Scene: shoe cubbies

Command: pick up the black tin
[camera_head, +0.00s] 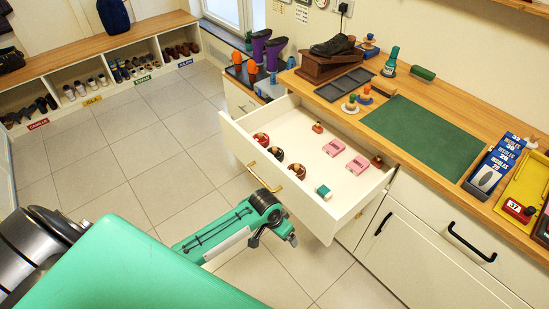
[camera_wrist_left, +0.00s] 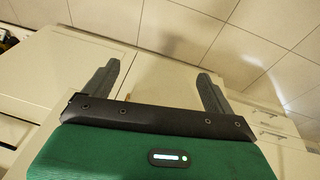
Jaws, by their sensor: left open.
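In the head view, a small round dark tin (camera_head: 276,153) lies in the open white drawer (camera_head: 300,112), between a red round tin (camera_head: 261,139) and a brown-and-dark one (camera_head: 297,171). It looks like the black tin, but its details are too small to be sure. My left gripper (camera_head: 279,224) is outside the drawer, in front of and below its front panel, apart from the tins. In the left wrist view, its two grey fingers (camera_wrist_left: 158,85) are spread with nothing between them, facing pale cabinet fronts. No tin shows there. My right gripper is not in view.
The drawer also holds pink boxes (camera_head: 333,147), a teal box (camera_head: 323,191) and small brown items. Its front has a brass handle (camera_head: 266,178). Above is a wooden counter (camera_head: 395,105) with a green mat (camera_head: 425,137). Tiled floor (camera_head: 130,160) is clear on the left.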

